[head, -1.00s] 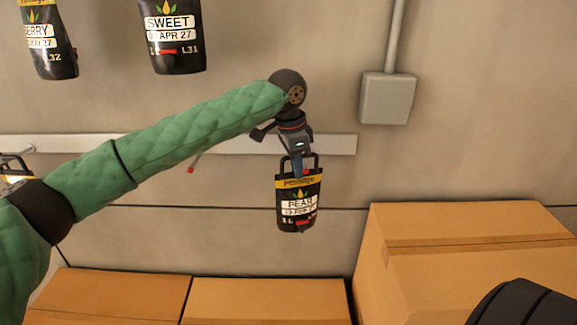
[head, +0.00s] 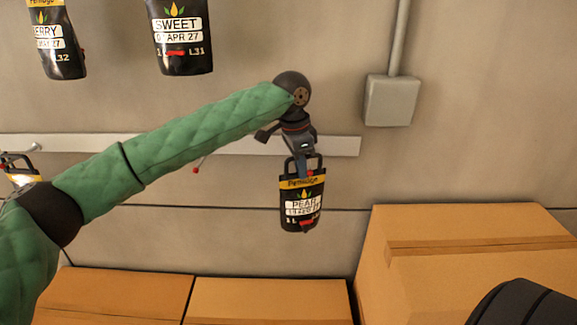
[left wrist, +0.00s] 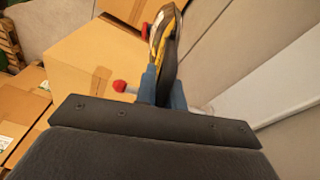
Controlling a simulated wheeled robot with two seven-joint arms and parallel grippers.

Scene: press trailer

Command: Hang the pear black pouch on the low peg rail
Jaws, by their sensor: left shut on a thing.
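The pear black pouch (head: 302,204), with a yellow band, a white PEAR label and a loop handle, hangs upright from my left gripper (head: 306,168). The left gripper is shut on the pouch near its handle. In the left wrist view the pouch (left wrist: 164,45) shows edge-on between the blue fingers. The low peg rail (head: 340,146) is a pale strip along the wall, partly behind my left arm. One red-tipped peg (head: 196,169) shows below the arm, to the left of the pouch. The pouch is in front of the wall just below the rail's right end. My right gripper is not in view.
Two black pouches, one labelled SWEET (head: 180,38) and one ending in ERRY (head: 56,40), hang higher up. Another pouch (head: 20,175) is partly hidden at the left edge. Cardboard boxes (head: 265,300) stand below, with a taller one (head: 465,250) at right. A grey wall box (head: 391,100) is upper right.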

